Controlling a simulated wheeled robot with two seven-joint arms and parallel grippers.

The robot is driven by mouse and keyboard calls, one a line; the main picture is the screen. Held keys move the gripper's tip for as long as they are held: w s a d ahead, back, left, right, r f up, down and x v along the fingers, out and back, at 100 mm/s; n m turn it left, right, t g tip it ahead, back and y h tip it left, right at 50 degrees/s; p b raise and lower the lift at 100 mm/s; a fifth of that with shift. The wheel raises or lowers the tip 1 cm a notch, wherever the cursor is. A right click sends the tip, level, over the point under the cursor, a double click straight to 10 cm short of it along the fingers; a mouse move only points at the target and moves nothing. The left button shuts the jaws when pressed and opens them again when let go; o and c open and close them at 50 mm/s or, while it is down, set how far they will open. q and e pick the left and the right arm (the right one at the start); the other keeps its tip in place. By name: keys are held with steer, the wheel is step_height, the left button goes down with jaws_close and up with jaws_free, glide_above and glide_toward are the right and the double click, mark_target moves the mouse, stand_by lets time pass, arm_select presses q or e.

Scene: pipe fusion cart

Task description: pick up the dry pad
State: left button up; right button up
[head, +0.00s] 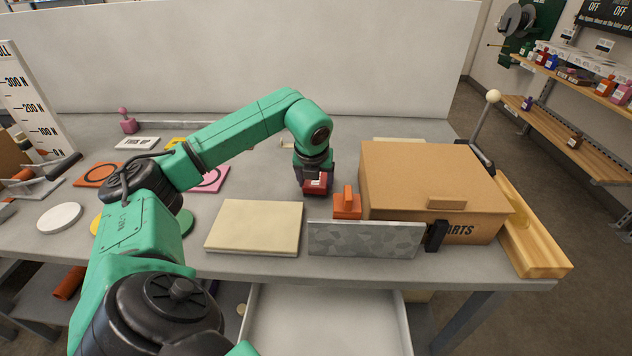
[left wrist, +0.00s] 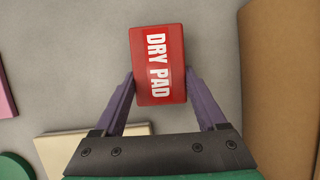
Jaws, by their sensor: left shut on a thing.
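The dry pad (left wrist: 158,64) is a red block with "DRY PAD" in white letters, seen in the left wrist view between the two purple fingers. My left gripper (left wrist: 160,88) is shut on it, one finger against each side. In the head view the dry pad (head: 316,184) shows under my left gripper (head: 314,172), over the grey table behind the orange block. I cannot tell whether it touches the table. My right gripper is not in view.
A cardboard box (head: 430,180) stands right of the gripper. A wooden piece (head: 540,245) sits at the right edge. The table behind the gripper is mostly clear.

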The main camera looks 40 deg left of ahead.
arm_select(q)
step_height(320, 180, up, 20)
steer(key=p, duration=0.4)
